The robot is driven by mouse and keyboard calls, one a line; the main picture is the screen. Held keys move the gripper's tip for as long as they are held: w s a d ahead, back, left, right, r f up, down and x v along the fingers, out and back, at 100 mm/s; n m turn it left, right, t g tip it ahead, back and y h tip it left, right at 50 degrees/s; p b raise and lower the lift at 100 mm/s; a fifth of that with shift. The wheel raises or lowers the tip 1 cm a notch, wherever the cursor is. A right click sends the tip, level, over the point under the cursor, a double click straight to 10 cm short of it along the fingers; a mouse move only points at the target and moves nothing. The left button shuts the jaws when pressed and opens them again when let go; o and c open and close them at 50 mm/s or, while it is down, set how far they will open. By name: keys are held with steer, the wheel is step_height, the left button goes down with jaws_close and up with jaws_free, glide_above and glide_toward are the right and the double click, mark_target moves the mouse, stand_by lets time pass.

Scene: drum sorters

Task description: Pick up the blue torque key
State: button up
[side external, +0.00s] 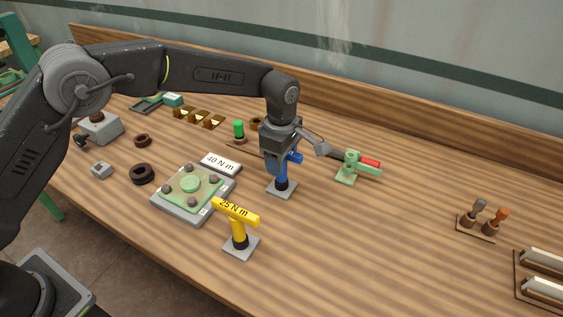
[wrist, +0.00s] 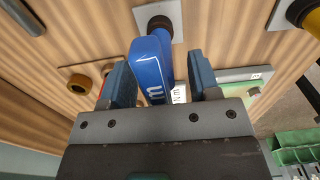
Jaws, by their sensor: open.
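The blue torque key (side external: 282,177) stands upright on a small grey square base on the wooden bench, near the middle of the side external view. Its blue handle (wrist: 153,68) with white lettering shows in the wrist view, between the two fingers. My gripper (side external: 279,160) is above and around the top of the key in the side view, hiding part of its handle. In the wrist view my gripper (wrist: 163,82) is open, with a finger on each side of the handle and a visible gap at the left finger.
A yellow 25 N m torque key (side external: 237,224) stands in front. A plate with a green part (side external: 188,192) and a 40 N m label (side external: 221,164) lie to the left. A green clamp with red handle (side external: 352,167) is to the right. Bench beyond the clamp's front is clear.

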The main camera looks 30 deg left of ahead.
steer(key=shift+f, duration=0.25)
steer(key=shift+c, duration=0.5)
steer(key=c, duration=0.9)
jaws_close()
steer(key=shift+r, duration=0.15)
